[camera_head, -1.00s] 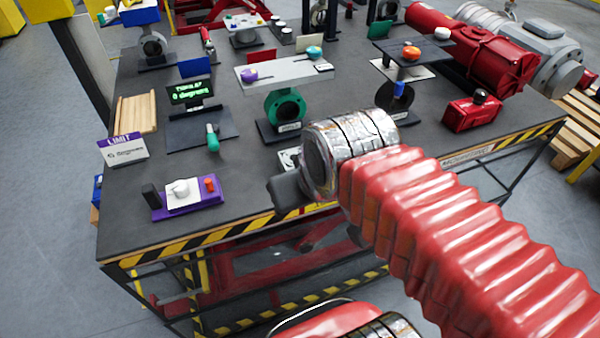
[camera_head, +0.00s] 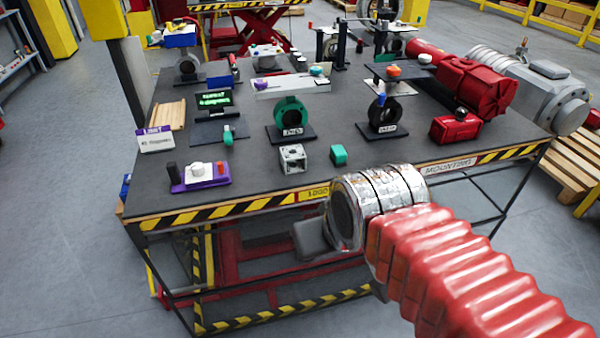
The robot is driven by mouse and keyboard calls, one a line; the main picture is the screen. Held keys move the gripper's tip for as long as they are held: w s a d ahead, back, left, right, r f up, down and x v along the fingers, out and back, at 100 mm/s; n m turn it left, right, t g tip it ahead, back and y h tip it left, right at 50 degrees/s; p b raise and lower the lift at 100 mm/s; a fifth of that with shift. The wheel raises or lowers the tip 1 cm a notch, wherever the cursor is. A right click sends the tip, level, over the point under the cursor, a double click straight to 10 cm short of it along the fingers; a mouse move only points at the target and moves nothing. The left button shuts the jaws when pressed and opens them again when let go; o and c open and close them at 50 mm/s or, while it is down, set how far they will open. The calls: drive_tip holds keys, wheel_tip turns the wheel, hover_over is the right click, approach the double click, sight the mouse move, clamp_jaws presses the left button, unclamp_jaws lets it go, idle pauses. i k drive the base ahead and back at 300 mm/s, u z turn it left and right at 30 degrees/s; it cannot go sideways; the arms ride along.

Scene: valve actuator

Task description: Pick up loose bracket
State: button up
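A small silver-grey metal block with round holes (camera_head: 292,158) stands near the table's front edge, at the middle. It looks like a bracket, but I cannot be sure that it is the loose one. A small green block (camera_head: 338,154) is just right of it. My arm reaches in from the lower right with its metal wrist ring. A dark grey part of my gripper (camera_head: 311,240) shows below the table's front edge, in front of and lower than the metal block, apart from it. The fingertips cannot be made out, and nothing is seen held.
The dark table (camera_head: 250,170) has a striped front edge. A purple control box (camera_head: 200,178), a LIMIT sign (camera_head: 155,139), two valve stands (camera_head: 291,120) (camera_head: 382,115) and a red box (camera_head: 456,127) stand on it. The table's front right surface is mostly clear.

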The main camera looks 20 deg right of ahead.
sight(291, 159)
drive_tip(key=k, duration=0.7)
drive_tip(key=u, duration=0.8)
drive_tip(key=i, duration=1)
drive_tip(key=u, duration=0.05)
